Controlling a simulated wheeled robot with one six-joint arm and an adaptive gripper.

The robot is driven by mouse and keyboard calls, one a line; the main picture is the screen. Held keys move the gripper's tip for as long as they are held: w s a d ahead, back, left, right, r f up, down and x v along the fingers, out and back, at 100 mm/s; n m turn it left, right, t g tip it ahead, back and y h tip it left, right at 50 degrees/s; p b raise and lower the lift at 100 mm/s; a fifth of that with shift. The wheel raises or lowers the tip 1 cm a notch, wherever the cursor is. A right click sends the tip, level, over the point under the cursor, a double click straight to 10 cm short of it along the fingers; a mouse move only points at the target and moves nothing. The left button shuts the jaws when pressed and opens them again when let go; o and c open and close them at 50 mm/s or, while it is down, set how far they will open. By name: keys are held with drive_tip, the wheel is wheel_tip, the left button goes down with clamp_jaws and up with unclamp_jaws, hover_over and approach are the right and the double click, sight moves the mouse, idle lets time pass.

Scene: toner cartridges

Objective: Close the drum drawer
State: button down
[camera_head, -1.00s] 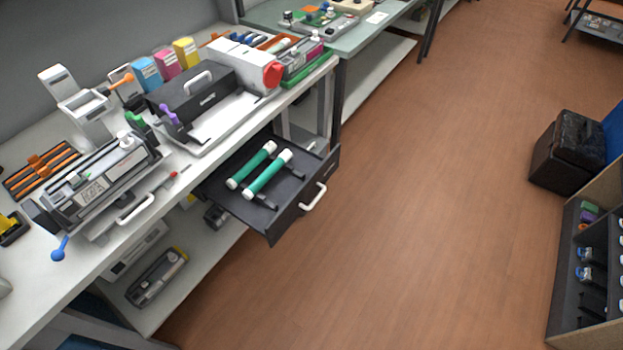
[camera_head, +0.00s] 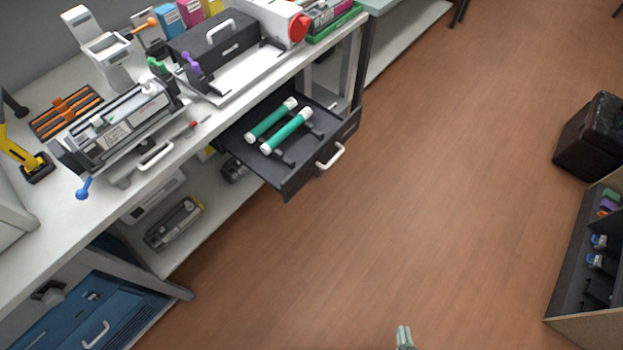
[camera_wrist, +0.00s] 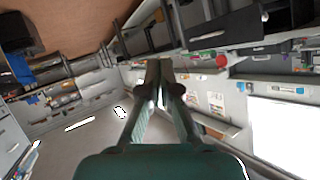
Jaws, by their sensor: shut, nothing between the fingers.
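The drum drawer (camera_head: 262,169) is a dark drawer pulled out from under the bench. Its front panel has a white handle (camera_head: 331,156). Two green drums with white ends (camera_head: 287,131) lie side by side in it. My gripper (camera_head: 404,337) shows only at the bottom edge of the head view, over the floor, well apart from the drawer. In the wrist view its fingers (camera_wrist: 160,75) are together with nothing between them. I cannot make out the drawer for certain in the wrist view.
The white bench (camera_head: 45,217) holds a grey toner machine (camera_head: 118,128) and a black-lidded unit (camera_head: 215,47). A blue cabinet (camera_head: 95,305) stands at lower left. A black bin (camera_head: 592,135) and a shelf box (camera_head: 592,325) stand at right. The floor between is clear.

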drive_tip(key=w+a+f+m+g+y, duration=0.25)
drive_tip(key=w+f, duration=0.35)
drive_tip(key=f, duration=0.3)
drive_tip(key=m+y, duration=0.2)
drive_tip(key=y, duration=1)
approach(300, 182)
drive_tip(key=shift+t, duration=0.25)
drive_tip(key=x, duration=0.7)
drive_tip(key=shift+a+f, duration=0.1)
drive_tip(key=shift+f, duration=0.05)
